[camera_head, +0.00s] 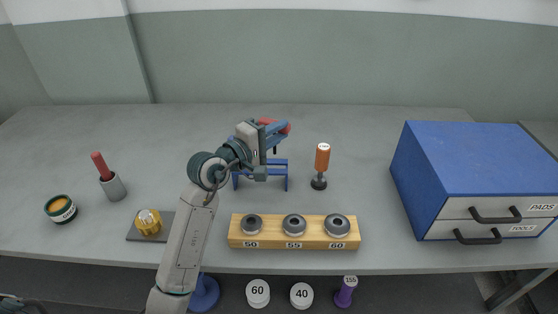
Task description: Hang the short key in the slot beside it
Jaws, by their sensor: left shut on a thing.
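A blue rack (274,175) stands on the bench behind the wooden block. My left arm reaches over its left part and hides some of it. My left gripper (268,132) is at the top of the rack, shut on a red-handled piece that looks like the short key (285,128). Blue bars show right beside the red piece, and a small dark tip points down below them. I cannot tell whether the key sits in a slot. The gripper hides most of it. My right gripper is not in view.
An orange-handled tool (322,160) stands upright right of the rack. A wooden block (273,243) with several metal rings is in front. A blue drawer cabinet (480,165) stands right. A cup with a red stick (113,187), a tin (61,209) and a gold part (148,220) are left.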

